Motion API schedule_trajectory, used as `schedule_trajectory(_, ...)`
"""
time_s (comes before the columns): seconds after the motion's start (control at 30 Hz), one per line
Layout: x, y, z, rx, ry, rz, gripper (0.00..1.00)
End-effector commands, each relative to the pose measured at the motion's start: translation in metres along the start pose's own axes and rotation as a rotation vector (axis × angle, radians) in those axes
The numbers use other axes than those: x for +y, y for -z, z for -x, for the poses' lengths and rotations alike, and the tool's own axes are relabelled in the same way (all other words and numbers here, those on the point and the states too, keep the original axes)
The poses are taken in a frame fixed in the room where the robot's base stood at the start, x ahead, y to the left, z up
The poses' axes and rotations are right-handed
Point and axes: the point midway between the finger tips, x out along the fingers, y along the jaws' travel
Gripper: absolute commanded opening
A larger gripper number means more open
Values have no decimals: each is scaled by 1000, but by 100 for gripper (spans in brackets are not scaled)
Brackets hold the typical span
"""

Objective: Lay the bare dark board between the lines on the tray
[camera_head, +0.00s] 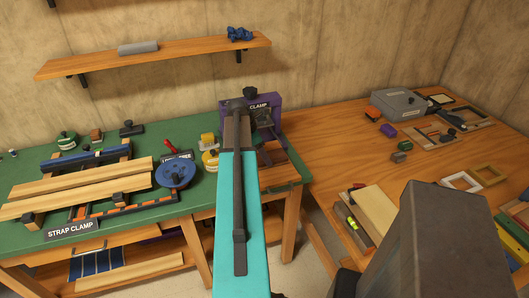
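My teal arm link runs up the middle of the head view and covers part of the green bench. No gripper fingers can be made out beyond its far end. A small dark brown piece (271,154) lies at the right end of the bench, partly behind the arm; I cannot tell if it is the bare dark board. A flat wooden tray-like piece (424,138) with dark items lies at the back of the right-hand table. I cannot make out lines on it.
A purple clamp block (277,111) stands behind the arm's far end. The green bench (190,209) holds a strap clamp with pale planks (92,184) and a blue disc (176,171). The wooden table (335,150) has clear room at its left. A grey case (398,104) and frames (489,173) stand there.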

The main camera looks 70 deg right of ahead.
Motion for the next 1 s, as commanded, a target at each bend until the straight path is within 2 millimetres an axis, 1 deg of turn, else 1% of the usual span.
schedule_trajectory(0.17, 0, 1, -2, 0, 0, 0, 32)
schedule_trajectory(0.2, 0, 1, -2, 0, 0, 0, 62)
schedule_trajectory(0.27, 0, 1, -2, 0, 0, 0, 73)
schedule_trajectory(0.3, 0, 1, -2, 0, 0, 0, 76)
schedule_trajectory(0.63, 0, 1, -1, 0, 0, 1, 76)
schedule_trajectory(0.77, 0, 1, 2, 0, -1, 1, 76)
schedule_trajectory(0.87, 1, 1, 8, 0, -2, 2, 76)
schedule_trajectory(1.0, 1, 1, 21, 0, -2, 2, 76)
